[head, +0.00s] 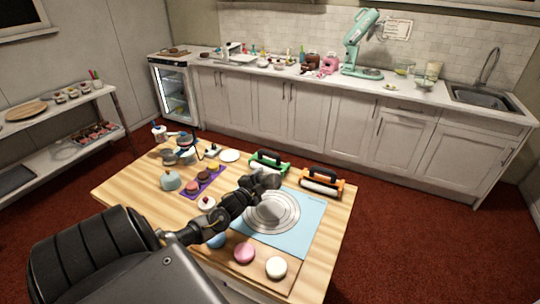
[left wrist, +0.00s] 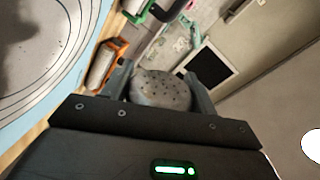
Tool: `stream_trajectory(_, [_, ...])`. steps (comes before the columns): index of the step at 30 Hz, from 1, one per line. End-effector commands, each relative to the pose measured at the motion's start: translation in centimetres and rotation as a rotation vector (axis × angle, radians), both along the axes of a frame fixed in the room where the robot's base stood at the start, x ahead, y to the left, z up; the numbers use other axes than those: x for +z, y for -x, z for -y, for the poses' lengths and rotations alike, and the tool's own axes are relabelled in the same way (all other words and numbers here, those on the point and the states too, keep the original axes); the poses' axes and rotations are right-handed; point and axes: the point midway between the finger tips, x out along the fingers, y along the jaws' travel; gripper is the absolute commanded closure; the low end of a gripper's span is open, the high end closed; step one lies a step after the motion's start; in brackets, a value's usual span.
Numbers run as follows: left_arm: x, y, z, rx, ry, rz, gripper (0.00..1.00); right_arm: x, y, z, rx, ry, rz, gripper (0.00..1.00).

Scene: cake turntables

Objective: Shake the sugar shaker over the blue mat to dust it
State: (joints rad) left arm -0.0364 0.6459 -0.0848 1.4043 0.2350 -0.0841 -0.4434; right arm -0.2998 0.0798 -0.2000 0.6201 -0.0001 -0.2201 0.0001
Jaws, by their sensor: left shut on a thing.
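The sugar shaker (left wrist: 160,91) is a grey cylinder with a perforated top, seen in the left wrist view between my left gripper's two fingers. My left gripper (left wrist: 158,72) is shut on it. In the head view my left gripper (head: 262,181) is above the back left part of the blue mat (head: 308,210). A dark grey patch, perhaps a shadow, lies on the rings; I cannot tell if there is sugar. My right gripper is not in view.
Green-framed (head: 268,163) and orange-framed (head: 322,183) holders stand behind the mat. Pink (head: 244,253) and white (head: 277,267) round cakes sit at the front edge. A purple mat (head: 211,188) with small cakes and a lidded pot (head: 171,181) are to the left.

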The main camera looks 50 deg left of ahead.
Motion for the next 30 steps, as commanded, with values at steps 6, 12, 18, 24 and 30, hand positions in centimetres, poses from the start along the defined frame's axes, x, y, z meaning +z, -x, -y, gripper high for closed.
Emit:
stream_trajectory(6, [-0.7,2.7,1.5,-0.002,0.004,-0.002,0.72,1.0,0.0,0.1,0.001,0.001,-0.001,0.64])
stream_trajectory(12, [0.0,4.2,4.2,-0.002,0.005,0.003,0.72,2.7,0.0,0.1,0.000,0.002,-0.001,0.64])
stream_trajectory(18, [-0.4,4.5,7.3,-0.001,0.005,0.002,0.72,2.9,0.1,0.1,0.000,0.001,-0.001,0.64])
stream_trajectory(24, [-1.3,3.4,10.4,-0.001,0.004,0.003,0.72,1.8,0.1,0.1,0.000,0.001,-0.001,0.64])
stream_trajectory(30, [-0.2,0.6,12.2,0.000,0.003,0.005,0.72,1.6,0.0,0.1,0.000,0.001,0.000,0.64])
